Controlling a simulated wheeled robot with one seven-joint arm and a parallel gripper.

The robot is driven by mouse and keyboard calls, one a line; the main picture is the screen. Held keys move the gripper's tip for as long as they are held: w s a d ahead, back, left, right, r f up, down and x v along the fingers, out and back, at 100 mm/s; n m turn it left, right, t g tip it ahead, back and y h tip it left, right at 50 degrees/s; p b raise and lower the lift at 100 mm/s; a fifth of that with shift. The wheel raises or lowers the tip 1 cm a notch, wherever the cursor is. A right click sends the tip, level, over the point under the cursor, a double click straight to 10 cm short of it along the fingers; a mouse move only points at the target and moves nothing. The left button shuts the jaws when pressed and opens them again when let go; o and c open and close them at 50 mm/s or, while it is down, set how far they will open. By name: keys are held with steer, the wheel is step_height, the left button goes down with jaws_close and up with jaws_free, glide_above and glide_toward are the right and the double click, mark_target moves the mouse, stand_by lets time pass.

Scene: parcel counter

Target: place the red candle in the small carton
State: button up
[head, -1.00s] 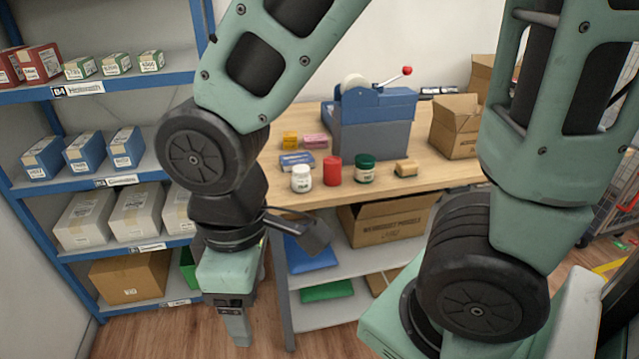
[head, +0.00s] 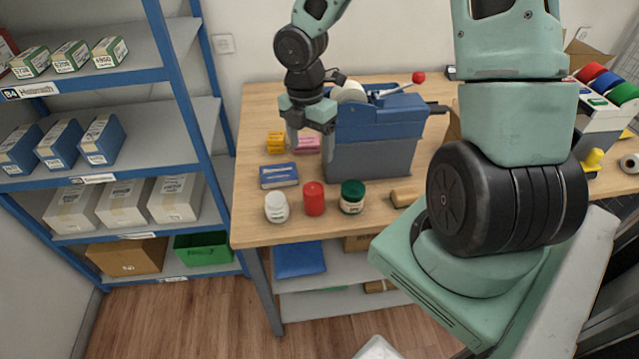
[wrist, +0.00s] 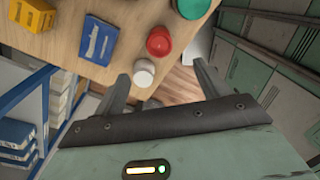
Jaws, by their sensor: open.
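The red candle (head: 314,199) stands upright on the wooden counter, between a white jar (head: 277,207) and a green-lidded jar (head: 352,197). In the wrist view, the red candle (wrist: 159,42) shows beyond the fingers, with the white jar (wrist: 144,72) nearer to them. My gripper (head: 309,140) is open and empty, above the back of the counter by the blue-grey tape dispenser. Its spread fingers (wrist: 162,88) also show in the wrist view. The small carton is mostly hidden behind my arm; a brown cardboard edge (head: 453,130) shows beside it.
A blue box (head: 279,176), a yellow box (head: 276,142) and a pink box (head: 307,144) lie left of the tape dispenser (head: 370,150). Blue shelving (head: 180,100) stands left of the counter.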

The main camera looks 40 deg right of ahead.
mark_target(314, 189)
steer(key=f, duration=0.4)
steer(key=f+b, duration=0.1)
steer(key=f, duration=0.3)
steer(key=s+f, duration=0.1)
steer(key=f, duration=0.3)
step_height(314, 189, down, 5)
steer(key=shift+r, duration=0.1)
steer(key=c, duration=1.2)
steer(key=shift+r, duration=0.1)
step_height(314, 189, up, 18)
steer(key=shift+f+p, duration=0.1)
steer(key=shift+p, duration=0.95)
